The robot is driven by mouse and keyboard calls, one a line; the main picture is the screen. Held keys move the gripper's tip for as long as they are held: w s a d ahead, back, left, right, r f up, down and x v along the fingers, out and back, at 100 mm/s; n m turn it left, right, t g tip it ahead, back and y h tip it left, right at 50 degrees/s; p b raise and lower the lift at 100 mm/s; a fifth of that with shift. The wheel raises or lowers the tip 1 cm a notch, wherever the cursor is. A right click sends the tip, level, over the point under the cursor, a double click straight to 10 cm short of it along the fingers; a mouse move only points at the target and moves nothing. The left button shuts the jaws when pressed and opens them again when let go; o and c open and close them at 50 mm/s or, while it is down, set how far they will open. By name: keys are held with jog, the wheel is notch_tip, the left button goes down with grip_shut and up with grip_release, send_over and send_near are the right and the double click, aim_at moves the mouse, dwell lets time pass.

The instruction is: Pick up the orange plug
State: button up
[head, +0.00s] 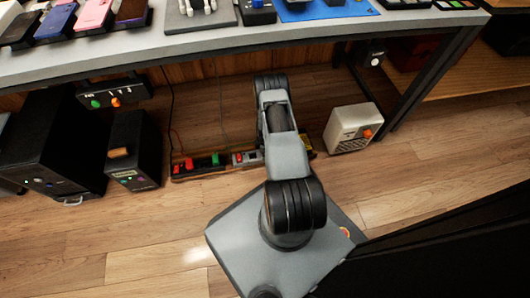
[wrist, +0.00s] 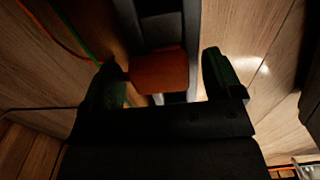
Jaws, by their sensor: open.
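In the wrist view, an orange block-shaped plug (wrist: 158,70) sits between the two fingers of my gripper (wrist: 161,60). The gripper is open, with a visible gap to the right finger; the left finger is close to the plug's left side, and I cannot tell whether they touch. The plug lies against a dark strip-like body (wrist: 163,25). In the head view my arm reaches under the table and hides the gripper and whatever is at its end. A power strip (head: 200,166) with red and green plugs lies on the floor, partly behind my arm.
Black boxes (head: 133,165) stand at the left, one with an orange piece on top. A white box (head: 352,130) with an orange knob stands at the right. The table edge (head: 200,45) is overhead, with phones on it. Orange and green cables (wrist: 75,30) run at the wrist view's left.

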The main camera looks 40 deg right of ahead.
jog(key=shift+c, duration=0.4)
jog(key=c, duration=1.1)
jog(key=shift+o, duration=0.2)
